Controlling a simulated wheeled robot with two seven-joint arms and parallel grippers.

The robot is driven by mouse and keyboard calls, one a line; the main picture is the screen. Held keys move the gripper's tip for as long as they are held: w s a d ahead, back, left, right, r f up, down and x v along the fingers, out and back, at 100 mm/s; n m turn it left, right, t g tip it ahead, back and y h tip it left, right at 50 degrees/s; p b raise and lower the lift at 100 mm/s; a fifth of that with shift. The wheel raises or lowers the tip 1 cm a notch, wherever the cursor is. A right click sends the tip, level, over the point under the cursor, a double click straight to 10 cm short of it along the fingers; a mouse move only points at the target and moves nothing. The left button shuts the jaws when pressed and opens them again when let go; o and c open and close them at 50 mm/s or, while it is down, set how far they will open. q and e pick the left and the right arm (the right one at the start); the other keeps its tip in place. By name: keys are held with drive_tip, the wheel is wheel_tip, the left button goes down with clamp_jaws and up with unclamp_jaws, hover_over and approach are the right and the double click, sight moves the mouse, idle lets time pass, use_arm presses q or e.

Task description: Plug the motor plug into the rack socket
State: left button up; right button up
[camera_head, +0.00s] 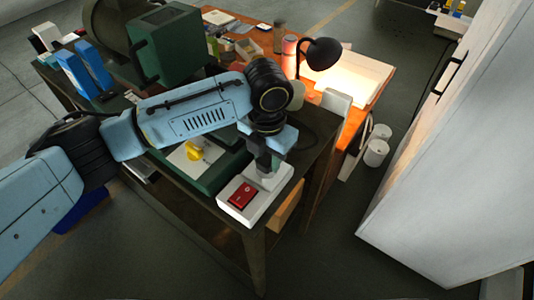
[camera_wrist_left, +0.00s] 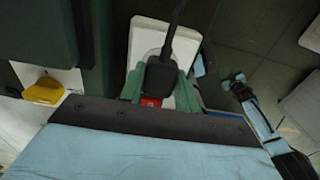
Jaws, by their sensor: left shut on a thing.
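My left gripper (camera_head: 263,160) is at the table's near right corner, pointing down over the white rack socket (camera_head: 252,208) with its red switch (camera_head: 243,196). In the left wrist view my left gripper (camera_wrist_left: 160,87) has its green fingers shut on the black motor plug (camera_wrist_left: 161,76), whose cable runs up out of the picture. The socket (camera_wrist_left: 147,38) shows behind the plug there, with a bit of red under it. The plug's lower end and the socket's openings are hidden, so I cannot tell whether the plug is in. My right gripper is absent from the head view.
A green machine (camera_head: 172,45), blue holders (camera_head: 83,70) and a lit black lamp (camera_head: 320,55) stand behind. A large pale cabinet (camera_head: 450,150) is at right.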

sight(267, 158)
use_arm(q)
drive_tip(key=shift+f, duration=0.55)
idle(0.4)
drive_tip(key=o, duration=1)
wheel_tip(267, 158, up, 13)
drive_tip(key=shift+r+b, duration=0.15)
drive_tip(key=shift+b, duration=0.25)
